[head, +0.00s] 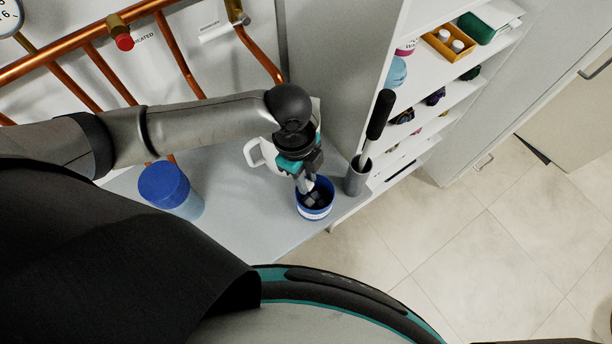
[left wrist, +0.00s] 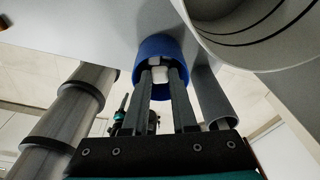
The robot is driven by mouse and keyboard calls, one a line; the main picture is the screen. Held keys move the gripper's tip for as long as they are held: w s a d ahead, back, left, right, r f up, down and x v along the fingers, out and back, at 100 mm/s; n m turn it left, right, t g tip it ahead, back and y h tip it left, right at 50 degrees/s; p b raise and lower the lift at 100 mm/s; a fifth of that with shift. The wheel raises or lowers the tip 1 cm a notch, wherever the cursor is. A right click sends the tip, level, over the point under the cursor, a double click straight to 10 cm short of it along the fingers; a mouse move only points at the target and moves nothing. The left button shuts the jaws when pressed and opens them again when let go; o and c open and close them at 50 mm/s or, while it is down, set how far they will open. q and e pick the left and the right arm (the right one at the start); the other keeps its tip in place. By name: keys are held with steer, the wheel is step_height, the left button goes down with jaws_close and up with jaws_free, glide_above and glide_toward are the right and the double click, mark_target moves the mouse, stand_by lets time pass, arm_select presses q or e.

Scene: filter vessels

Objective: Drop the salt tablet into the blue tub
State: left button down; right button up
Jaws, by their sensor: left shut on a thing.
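The blue tub (head: 330,198) stands on the grey bench near its front edge, open side up, with a white label on its front. My left gripper (head: 313,197) points down into the tub's opening in the head view. In the left wrist view, the left gripper (left wrist: 160,78) is shut on the small white salt tablet (left wrist: 160,74), held between the fingertips. The tub (left wrist: 157,45) shows around and behind the fingertips there. The tablet cannot be made out in the head view. My right gripper is not in view.
A white jug (head: 257,152) stands just behind the gripper. A grey holder (head: 356,178) with a black-handled tool (head: 380,115) is close to the tub's right. A blue-lidded container (head: 165,185) stands left on the bench (head: 250,225). Shelves (head: 420,62) rise at the right.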

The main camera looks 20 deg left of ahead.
arm_select(q)
steer(key=c, duration=0.6)
jaws_free()
steer(key=r, duration=0.5)
steer(key=a+r+p, duration=0.1)
steer(key=r, duration=0.4)
steer(key=a+r, duration=0.1)
steer(key=r, duration=0.4)
steer(key=shift+w+a+p, duration=0.1)
steer(key=shift+w+p, duration=0.2)
